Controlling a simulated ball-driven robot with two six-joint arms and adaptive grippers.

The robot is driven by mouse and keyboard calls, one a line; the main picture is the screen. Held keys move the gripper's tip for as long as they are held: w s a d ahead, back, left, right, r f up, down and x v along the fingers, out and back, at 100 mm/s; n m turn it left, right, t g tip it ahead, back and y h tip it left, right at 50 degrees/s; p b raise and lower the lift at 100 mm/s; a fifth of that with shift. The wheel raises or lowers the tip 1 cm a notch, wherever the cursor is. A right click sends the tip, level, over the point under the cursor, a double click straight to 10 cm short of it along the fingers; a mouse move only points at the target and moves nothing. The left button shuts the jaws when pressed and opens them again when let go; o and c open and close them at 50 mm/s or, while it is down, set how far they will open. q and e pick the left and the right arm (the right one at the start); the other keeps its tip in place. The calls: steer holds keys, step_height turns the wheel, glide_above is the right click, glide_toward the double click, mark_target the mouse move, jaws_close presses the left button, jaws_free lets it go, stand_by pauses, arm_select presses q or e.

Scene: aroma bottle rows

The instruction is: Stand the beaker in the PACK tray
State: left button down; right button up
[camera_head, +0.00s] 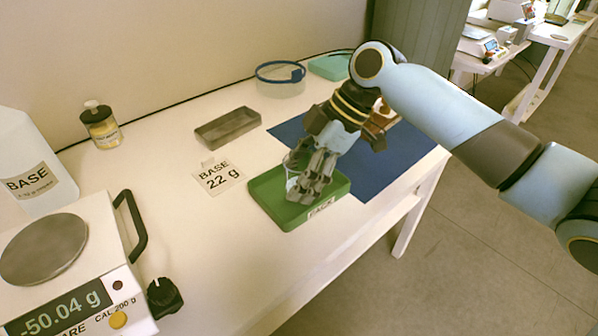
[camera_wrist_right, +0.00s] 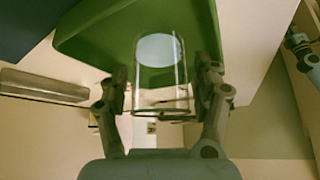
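The PACK tray (camera_head: 268,207) is a shallow green tray near the table's front edge, with a label on its front side. My right gripper (camera_head: 308,186) reaches down over it, its fingers around the clear glass beaker (camera_head: 291,164). In the right wrist view the beaker (camera_wrist_right: 160,85) sits between the two fingers (camera_wrist_right: 160,90) of the right gripper, which look closed against its sides. The green tray (camera_wrist_right: 90,35) lies behind it. I cannot tell whether the beaker's base touches the tray floor. My left gripper is not in view.
A scale (camera_head: 105,262) reading -50.04 g stands at the left, beside a BASE jug (camera_head: 28,175). A small bottle (camera_head: 101,128), a grey tray (camera_head: 228,128), a "BASE 22 g" card (camera_head: 218,177), a blue-rimmed dish (camera_head: 281,82) and a blue mat (camera_head: 385,165) lie around.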

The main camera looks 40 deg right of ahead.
steer(key=shift+d+r, duration=0.1)
steer(key=shift+r, duration=0.15)
steer(key=p+v, duration=0.2)
steer(key=v, duration=0.9)
steer(key=shift+d+r, duration=0.15)
steer(key=shift+r, duration=0.15)
steer(key=shift+s+f, duration=0.1)
